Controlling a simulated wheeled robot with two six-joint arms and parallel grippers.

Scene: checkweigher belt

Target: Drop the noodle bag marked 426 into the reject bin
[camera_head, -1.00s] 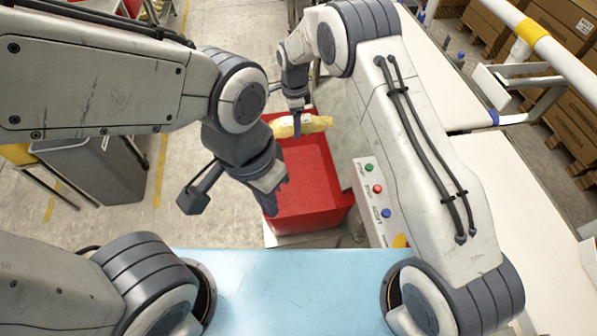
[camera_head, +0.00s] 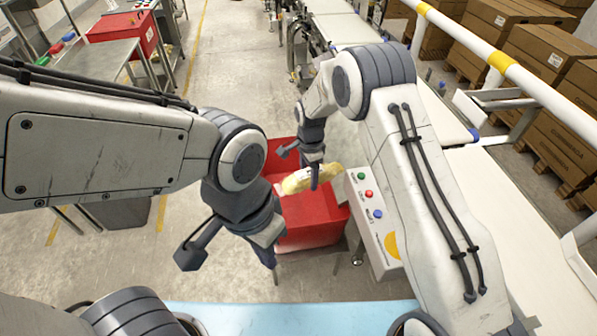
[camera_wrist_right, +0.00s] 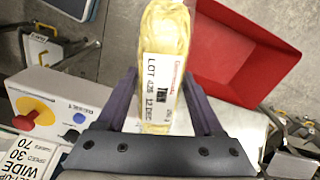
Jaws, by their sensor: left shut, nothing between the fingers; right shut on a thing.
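My right gripper (camera_head: 315,180) is shut on the yellow noodle bag (camera_head: 297,181). In the right wrist view the bag (camera_wrist_right: 165,45) stands between the two fingers, and its white label reads "LOT 426". The red reject bin (camera_head: 310,222) is an open box at the middle of the head view. The bag is over the bin's right part in the head view, clear of its floor. In the right wrist view the bin (camera_wrist_right: 245,50) lies to the right of the bag. My left gripper (camera_head: 268,252) is shut and empty, in front of the bin's left side.
A control box (camera_head: 372,215) with green, red and blue buttons stands just right of the bin. A white belt (camera_head: 490,205) runs along the right, with cartons (camera_head: 515,60) behind a rail. Another red box (camera_head: 125,32) sits on a table at the upper left.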

